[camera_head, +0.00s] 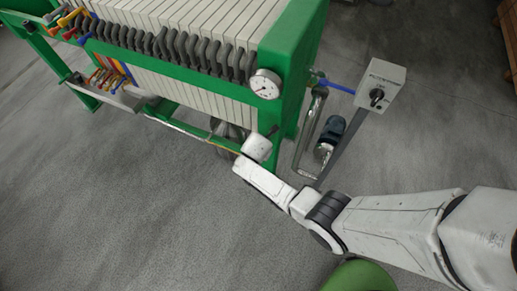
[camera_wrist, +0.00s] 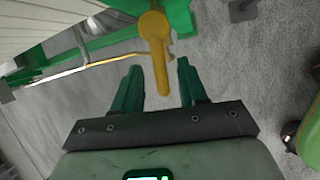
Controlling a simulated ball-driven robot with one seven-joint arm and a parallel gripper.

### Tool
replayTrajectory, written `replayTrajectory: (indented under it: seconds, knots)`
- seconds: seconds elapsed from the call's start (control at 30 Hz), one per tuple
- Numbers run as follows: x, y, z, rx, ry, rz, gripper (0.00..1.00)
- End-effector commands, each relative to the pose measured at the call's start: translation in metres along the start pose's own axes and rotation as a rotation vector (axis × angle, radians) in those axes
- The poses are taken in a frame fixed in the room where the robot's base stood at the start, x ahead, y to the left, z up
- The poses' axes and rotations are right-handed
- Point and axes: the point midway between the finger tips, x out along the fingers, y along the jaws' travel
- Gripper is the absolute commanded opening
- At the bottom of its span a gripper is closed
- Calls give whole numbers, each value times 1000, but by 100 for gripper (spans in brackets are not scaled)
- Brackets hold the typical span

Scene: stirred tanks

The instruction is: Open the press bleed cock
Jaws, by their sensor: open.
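A yellow lever handle (camera_wrist: 155,48), which looks like the bleed cock, hangs from a round yellow hub at the green press frame in the wrist view. Its lower end lies between the two green fingers of my gripper (camera_wrist: 158,66), with a visible gap on each side. The fingers are open and hold nothing. In the head view the white end of my arm (camera_head: 257,147) is low beside the press's near green end, under the gauge. The fingers and the yellow lever cannot be made out there.
The green filter press (camera_head: 283,45) has a round gauge (camera_head: 265,84). Beside it are a blue lever (camera_head: 338,86), a grey switch box (camera_head: 380,84) on a post, and a bent metal pipe (camera_head: 309,130). A thin yellowish pipe (camera_wrist: 80,68) runs left of the lever. Grey floor is clear at left.

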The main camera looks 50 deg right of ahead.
Motion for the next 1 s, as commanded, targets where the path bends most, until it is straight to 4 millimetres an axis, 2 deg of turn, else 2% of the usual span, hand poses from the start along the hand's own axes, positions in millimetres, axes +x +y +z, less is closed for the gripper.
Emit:
replayTrajectory:
  seconds: [0.17, 0.6, 0.8, 1.0]
  knots:
    - [-20, 1, 1, 0, 0, 2, 42]
    - [-87, 0, 0, 0, 1, 2, 42]
    - [-103, 0, 0, 0, 0, 1, 42]
    - [-106, 0, 0, 0, 0, 0, 42]
